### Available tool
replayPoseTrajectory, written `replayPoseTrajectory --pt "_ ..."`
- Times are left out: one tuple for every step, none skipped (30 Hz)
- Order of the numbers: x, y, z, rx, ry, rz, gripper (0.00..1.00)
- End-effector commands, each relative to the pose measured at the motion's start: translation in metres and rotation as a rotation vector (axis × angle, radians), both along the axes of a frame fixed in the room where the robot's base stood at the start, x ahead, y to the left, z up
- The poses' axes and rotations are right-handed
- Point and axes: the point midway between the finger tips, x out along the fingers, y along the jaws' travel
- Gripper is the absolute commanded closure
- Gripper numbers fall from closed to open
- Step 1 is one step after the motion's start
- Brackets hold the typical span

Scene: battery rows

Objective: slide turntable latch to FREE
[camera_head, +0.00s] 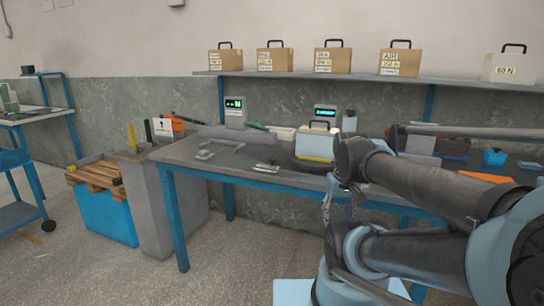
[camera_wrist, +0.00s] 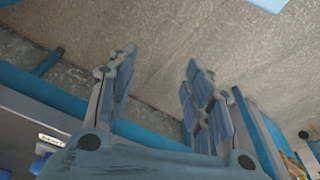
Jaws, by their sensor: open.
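On the grey workbench (camera_head: 240,160), a dark round base that looks like the turntable (camera_head: 300,165) sits under a pale yellow and blue case with a handle (camera_head: 316,143). My arm covers part of the area to its right. I cannot make out the latch or its markings. My gripper (camera_head: 327,207) hangs at the bench's front edge, below and to the right of the turntable, partly hidden by my arm. In the wrist view my gripper (camera_wrist: 158,75) has its two fingers apart, with nothing between them and concrete floor beyond.
Small displays (camera_head: 234,104) stand at the back of the bench. A metal bracket-like piece (camera_head: 218,147) and a small dark item (camera_head: 267,165) lie left of the turntable. A shelf (camera_head: 370,77) with several weight boxes runs above. A grey pedestal (camera_head: 165,195) stands left.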

Motion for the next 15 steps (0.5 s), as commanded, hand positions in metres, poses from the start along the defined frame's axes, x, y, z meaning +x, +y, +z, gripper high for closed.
replayPoseTrajectory --pt "0.010 0.002 0.014 -0.004 0.005 0.031 0.53" --pt "0.016 0.004 0.022 -0.007 0.008 0.053 0.53" --pt "0.025 0.007 0.034 -0.011 0.014 0.088 0.53" --pt "0.032 0.009 0.044 -0.014 0.018 0.113 0.53" --pt "0.039 0.012 0.053 -0.018 0.024 0.141 0.53" --pt "0.049 0.016 0.065 -0.022 0.029 0.180 0.53" --pt "0.056 0.019 0.073 -0.026 0.033 0.207 0.53" --pt "0.064 0.022 0.082 -0.028 0.037 0.235 0.53" --pt "0.074 0.026 0.093 -0.033 0.042 0.273 0.53" --pt "0.081 0.030 0.102 -0.035 0.047 0.300 0.53" --pt "0.089 0.033 0.109 -0.039 0.051 0.329 0.53" --pt "0.099 0.039 0.120 -0.043 0.057 0.365 0.53" --pt "0.107 0.043 0.127 -0.046 0.061 0.392 0.53" --pt "0.116 0.047 0.134 -0.049 0.065 0.421 0.53" --pt "0.126 0.053 0.144 -0.053 0.070 0.458 0.53"
